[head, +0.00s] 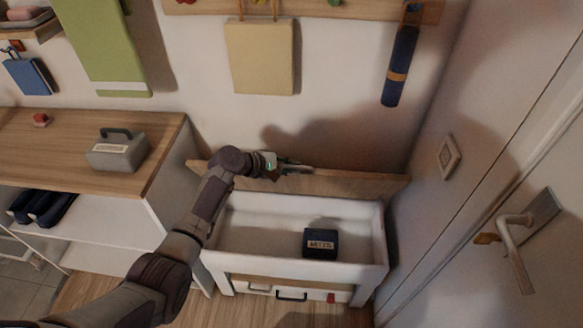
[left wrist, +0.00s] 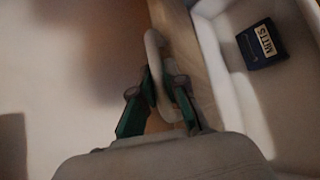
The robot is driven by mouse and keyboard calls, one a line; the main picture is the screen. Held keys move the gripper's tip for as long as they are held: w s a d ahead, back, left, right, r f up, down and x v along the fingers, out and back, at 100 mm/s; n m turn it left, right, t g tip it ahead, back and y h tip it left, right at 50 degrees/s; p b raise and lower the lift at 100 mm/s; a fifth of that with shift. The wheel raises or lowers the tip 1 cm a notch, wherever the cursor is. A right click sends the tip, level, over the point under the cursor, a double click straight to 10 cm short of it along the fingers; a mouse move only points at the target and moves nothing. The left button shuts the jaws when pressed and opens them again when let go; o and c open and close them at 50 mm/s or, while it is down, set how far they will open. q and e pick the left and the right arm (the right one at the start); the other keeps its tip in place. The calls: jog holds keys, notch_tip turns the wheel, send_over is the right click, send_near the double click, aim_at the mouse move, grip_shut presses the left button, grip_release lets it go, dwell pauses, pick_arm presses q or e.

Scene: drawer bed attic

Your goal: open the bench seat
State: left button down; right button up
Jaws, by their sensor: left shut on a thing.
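The bench (head: 232,264) is a white box at the middle bottom of the head view, and its inside is open to view. Its wooden seat lid (head: 350,184) is raised at the back, near the wall. My left gripper (head: 296,168) is at the lid's upper edge. In the left wrist view the left gripper (left wrist: 161,88) is shut on a pale curved handle (left wrist: 153,45) beside the wooden lid (left wrist: 188,50). My right gripper is not in view.
A dark box labelled MITTS (head: 320,243) lies inside the bench. A shelf unit (head: 75,140) with a grey toolbox (head: 118,152) stands to the left. A door with a handle (head: 516,240) is at the right. A yellow bag (head: 260,57) and blue roll (head: 400,62) hang above.

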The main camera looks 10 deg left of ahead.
pick_arm(q)
jog(key=c, duration=1.2)
grip_release()
jog(key=v, duration=1.2)
